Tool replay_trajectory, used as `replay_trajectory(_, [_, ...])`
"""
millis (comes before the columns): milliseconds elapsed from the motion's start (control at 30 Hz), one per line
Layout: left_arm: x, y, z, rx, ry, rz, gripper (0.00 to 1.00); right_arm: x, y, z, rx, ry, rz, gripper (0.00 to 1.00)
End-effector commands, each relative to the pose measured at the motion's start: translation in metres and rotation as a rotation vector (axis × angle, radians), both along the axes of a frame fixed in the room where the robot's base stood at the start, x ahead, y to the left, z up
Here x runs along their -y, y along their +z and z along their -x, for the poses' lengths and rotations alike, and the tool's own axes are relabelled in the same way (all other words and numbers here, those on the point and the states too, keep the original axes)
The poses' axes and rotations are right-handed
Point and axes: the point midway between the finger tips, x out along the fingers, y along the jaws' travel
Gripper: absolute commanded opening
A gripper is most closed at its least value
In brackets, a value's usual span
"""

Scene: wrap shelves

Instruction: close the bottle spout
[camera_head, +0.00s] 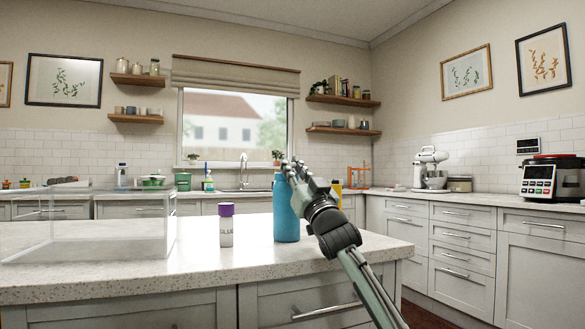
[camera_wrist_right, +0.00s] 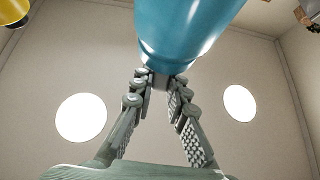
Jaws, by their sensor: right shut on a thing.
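A blue bottle (camera_head: 286,212) stands upright on the near counter. My right gripper (camera_head: 293,172) is at the bottle's top, with its fingers over the upper end. In the right wrist view the bottle (camera_wrist_right: 185,25) fills the top middle, and the fingertips of my right gripper (camera_wrist_right: 160,82) come close together at its edge, shut on a small part there. The spout is hidden by the fingers, so its position cannot be told. My left gripper is not in view.
A white glue bottle with a purple cap (camera_head: 226,225) stands left of the blue bottle. A clear box (camera_head: 90,225) is at the counter's left. A yellow object (camera_head: 337,190) shows just behind my right gripper. The counter front between box and bottles is clear.

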Motion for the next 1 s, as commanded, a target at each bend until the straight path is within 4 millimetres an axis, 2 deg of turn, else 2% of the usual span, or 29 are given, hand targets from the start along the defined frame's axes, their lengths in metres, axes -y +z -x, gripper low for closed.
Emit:
replay_trajectory(133, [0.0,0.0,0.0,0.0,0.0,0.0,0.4,0.0,-0.001,0.0,-0.001,0.0,0.0,0.0])
replay_trajectory(167, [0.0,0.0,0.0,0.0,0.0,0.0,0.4,0.0,-0.001,0.0,-0.001,0.0,0.0,0.15])
replay_trajectory(333, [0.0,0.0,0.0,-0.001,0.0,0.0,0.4,0.0,0.0,0.0,-0.001,0.0,0.0,0.36])
replay_trajectory(633, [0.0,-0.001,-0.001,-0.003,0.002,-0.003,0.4,0.0,-0.001,0.001,0.0,0.0,0.0,0.36])
replay_trajectory(767, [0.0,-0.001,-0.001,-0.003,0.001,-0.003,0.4,0.003,-0.007,0.007,-0.001,0.001,0.0,0.36])
replay_trajectory(900, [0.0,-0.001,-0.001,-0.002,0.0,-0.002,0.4,0.011,-0.022,0.027,-0.001,0.001,0.0,0.36])
replay_trajectory(1000, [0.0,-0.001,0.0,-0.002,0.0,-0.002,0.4,0.02,-0.018,0.049,0.002,0.0,0.001,0.36])
